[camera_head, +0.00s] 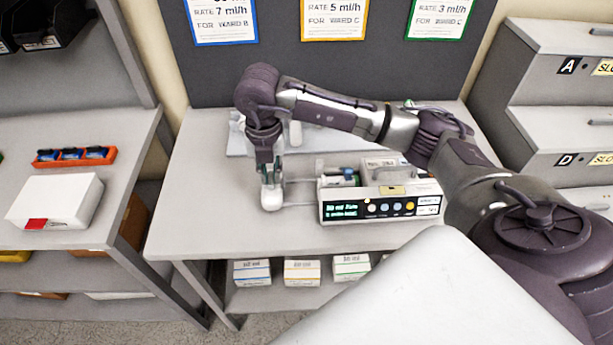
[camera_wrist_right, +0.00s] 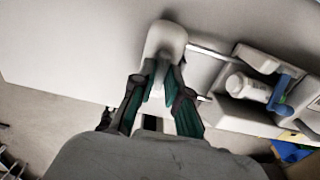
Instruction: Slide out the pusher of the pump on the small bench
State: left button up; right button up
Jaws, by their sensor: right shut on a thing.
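The infusion pump (camera_head: 385,200) stands on the small bench (camera_head: 190,215), its lit display and coloured buttons facing the front edge. Its pusher (camera_head: 272,198) is a pale block to the left of the pump body, joined to it by thin rods. In the right wrist view the pusher (camera_wrist_right: 165,42) sits at the fingertips, with a rod running right to the pump (camera_wrist_right: 265,85). My right gripper (camera_head: 268,175) points down and is shut on the pusher; it also shows in the right wrist view (camera_wrist_right: 162,85). My left gripper is not in view.
A pale tray (camera_head: 235,145) lies behind the pump, partly hidden by my right arm. Several boxes (camera_head: 302,271) stand on the lower shelf. A left shelf holds a white box (camera_head: 55,200) and an orange rack (camera_head: 75,157). The bench left of the pusher is clear.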

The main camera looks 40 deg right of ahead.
jog(key=shift+w+a, duration=0.15)
jog(key=shift+a, duration=0.05)
dwell(0.6)
jog(key=o, duration=0.6)
jog(key=shift+r, duration=0.1)
jog(key=shift+r+p, duration=2.2)
jog(key=shift+r, duration=1.25)
